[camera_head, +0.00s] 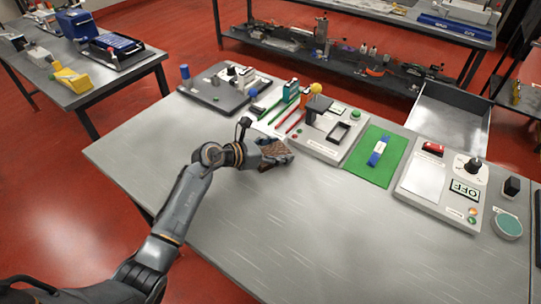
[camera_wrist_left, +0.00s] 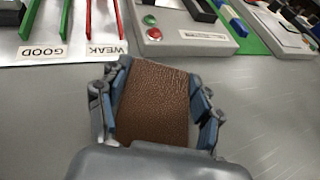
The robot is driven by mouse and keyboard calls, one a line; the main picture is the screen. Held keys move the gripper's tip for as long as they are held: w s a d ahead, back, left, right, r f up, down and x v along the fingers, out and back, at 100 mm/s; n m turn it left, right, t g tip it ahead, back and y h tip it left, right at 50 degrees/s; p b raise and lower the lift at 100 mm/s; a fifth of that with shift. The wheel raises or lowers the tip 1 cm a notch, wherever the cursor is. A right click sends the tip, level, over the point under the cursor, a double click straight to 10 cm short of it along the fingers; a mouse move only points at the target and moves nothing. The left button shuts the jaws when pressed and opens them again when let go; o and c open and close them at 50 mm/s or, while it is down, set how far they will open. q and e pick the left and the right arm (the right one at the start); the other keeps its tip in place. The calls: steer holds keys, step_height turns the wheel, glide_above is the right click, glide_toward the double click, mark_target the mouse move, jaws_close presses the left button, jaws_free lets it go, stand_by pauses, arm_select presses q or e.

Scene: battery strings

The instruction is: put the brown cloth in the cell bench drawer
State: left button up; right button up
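The brown cloth (camera_head: 277,152) is at my left gripper (camera_head: 271,153), over the middle of the grey bench (camera_head: 240,215). In the left wrist view the cloth (camera_wrist_left: 153,103) fills the space between the fingers of the left gripper (camera_wrist_left: 158,95), with the pads against its two sides. Whether the cloth still touches the bench top is hard to tell. An open grey metal drawer (camera_head: 450,118) sticks out from the bench's far edge at the right, and its visible inside looks empty. My right gripper is out of view.
Along the bench's far side stand a dark tray (camera_head: 222,92), a tester with a red and a green button (camera_head: 322,132), a green mat (camera_head: 372,165) with a blue-banded cell, and a panel marked OFF (camera_head: 438,190). The bench front is clear.

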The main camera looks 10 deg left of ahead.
arm_select(q)
steer(key=c, duration=0.4)
steer(key=shift+c, duration=0.2)
steer(key=shift+r, duration=0.3)
step_height(320, 180, up, 2)
steer(key=shift+r+b, duration=0.15)
steer(key=shift+b, duration=0.25)
steer(key=s+r, duration=0.4)
steer(key=r, duration=0.1)
steer(key=shift+s, duration=0.1)
steer(key=s+r+b, duration=0.2)
steer(key=s+r, duration=0.3)
steer(key=s, duration=0.5)
steer(key=s+a+f+m+g+h, duration=0.1)
steer(key=s+a+f+m+g, duration=0.1)
steer(key=s+a, duration=0.5)
steer(key=shift+s+a+f, duration=0.25)
steer(key=shift+s+f, duration=0.55)
steer(key=shift+s, duration=0.15)
